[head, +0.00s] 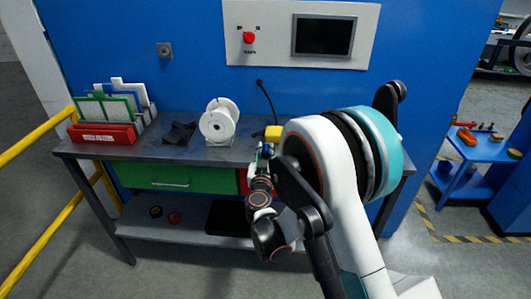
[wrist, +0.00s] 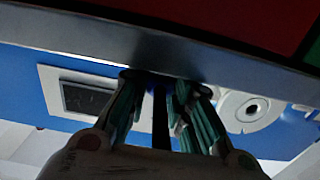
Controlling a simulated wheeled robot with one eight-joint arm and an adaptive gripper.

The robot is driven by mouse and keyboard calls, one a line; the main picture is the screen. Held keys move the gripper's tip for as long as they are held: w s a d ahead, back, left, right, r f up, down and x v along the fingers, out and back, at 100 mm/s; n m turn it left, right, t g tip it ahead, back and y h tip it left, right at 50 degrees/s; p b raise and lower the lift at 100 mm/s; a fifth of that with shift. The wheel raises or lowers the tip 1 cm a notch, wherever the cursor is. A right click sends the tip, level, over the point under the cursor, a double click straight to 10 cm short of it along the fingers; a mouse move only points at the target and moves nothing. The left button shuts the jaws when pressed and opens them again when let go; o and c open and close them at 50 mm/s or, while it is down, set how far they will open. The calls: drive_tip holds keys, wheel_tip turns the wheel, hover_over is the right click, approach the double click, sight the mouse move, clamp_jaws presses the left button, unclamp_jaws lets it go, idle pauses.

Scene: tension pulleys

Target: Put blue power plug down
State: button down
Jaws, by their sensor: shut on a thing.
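My gripper (head: 264,152) is over the front part of the grey workbench (head: 155,153) in the head view, beside the white spool. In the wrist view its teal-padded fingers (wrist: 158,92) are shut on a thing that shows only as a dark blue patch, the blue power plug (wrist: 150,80). A dark strip, perhaps its cable, runs down between the fingers.
The white spool (head: 219,122) stands left of my gripper. A black item (head: 179,132) and a red rack (head: 102,134) lie farther left. A blue wall with a screen (head: 324,36) stands behind.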

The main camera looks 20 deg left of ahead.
drive_tip(key=shift+s+f, duration=0.1)
drive_tip(key=shift+f, duration=0.15)
drive_tip(key=shift+d+f, duration=0.15)
drive_tip(key=c, duration=1.4)
unclamp_jaws()
drive_tip(key=shift+s, duration=0.1)
drive_tip(key=shift+c, duration=0.2)
